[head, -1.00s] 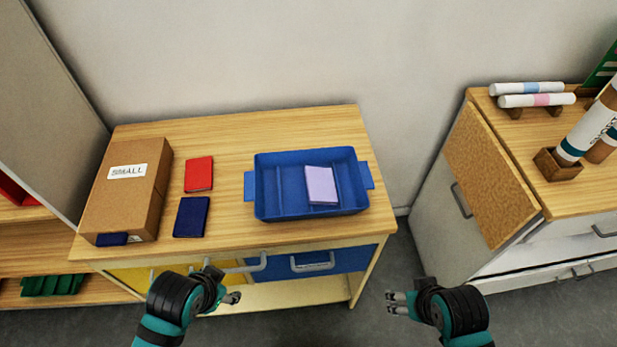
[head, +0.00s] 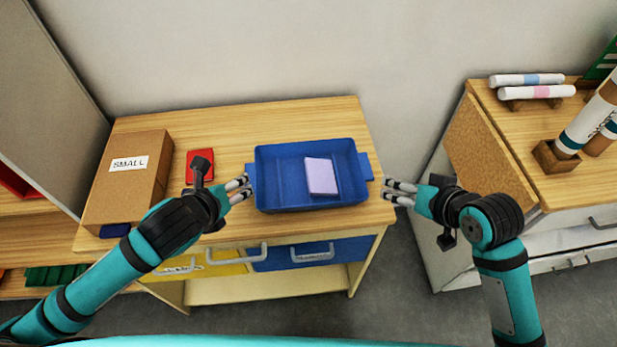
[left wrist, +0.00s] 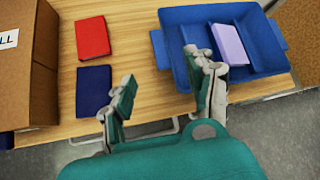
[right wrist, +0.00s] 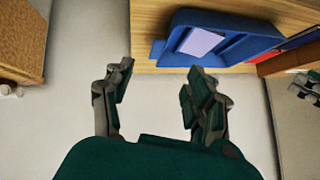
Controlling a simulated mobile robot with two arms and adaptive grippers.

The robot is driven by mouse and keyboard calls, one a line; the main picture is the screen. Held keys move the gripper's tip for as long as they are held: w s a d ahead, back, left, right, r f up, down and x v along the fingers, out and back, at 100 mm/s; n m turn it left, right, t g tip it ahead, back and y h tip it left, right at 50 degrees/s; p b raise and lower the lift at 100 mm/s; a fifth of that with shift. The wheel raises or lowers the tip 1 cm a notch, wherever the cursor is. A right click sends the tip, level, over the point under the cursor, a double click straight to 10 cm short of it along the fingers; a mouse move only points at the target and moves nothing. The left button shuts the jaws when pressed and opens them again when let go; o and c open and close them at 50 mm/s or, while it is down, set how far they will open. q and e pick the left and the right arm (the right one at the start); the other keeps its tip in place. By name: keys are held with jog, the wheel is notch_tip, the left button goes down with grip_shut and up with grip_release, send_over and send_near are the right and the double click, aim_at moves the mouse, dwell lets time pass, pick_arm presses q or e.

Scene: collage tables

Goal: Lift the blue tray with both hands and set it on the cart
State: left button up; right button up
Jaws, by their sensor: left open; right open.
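The blue tray (head: 283,199) sits on the wooden table, with a handle tab at each short end and a lilac book (head: 321,177) lying inside it. It also shows in the left wrist view (left wrist: 262,58) and the right wrist view (right wrist: 235,50). My left gripper (head: 245,187) is open beside the tray's left handle. My right gripper (head: 388,189) is open beside the tray's right handle. I cannot tell whether either gripper touches its handle. No cart can be made out for certain.
A cardboard box (head: 122,192) marked SMALL stands at the table's left. A red book (head: 195,162) lies near it; a dark blue book (left wrist: 93,91) shows in the left wrist view. A wooden-topped cabinet (head: 508,130) with rolled tubes stands right, across a floor gap.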

aim_at(249, 175)
pick_arm(q)
jog(key=x, duration=1.7)
jog(key=shift+w+f, duration=0.15)
jog(key=shift+f, duration=0.05)
pick_arm(e)
jog(key=x, duration=1.7)
jog(key=shift+w+f, duration=0.15)
jog(key=shift+f, duration=0.05)
pick_arm(q)
jog(key=shift+c, duration=0.2)
pick_arm(e)
jog(key=shift+c, duration=0.2)
pick_arm(q)
grip_shut()
pick_arm(e)
grip_shut()
pick_arm(q)
jog(key=shift+a, duration=0.1)
pick_arm(e)
jog(key=shift+d, duration=0.1)
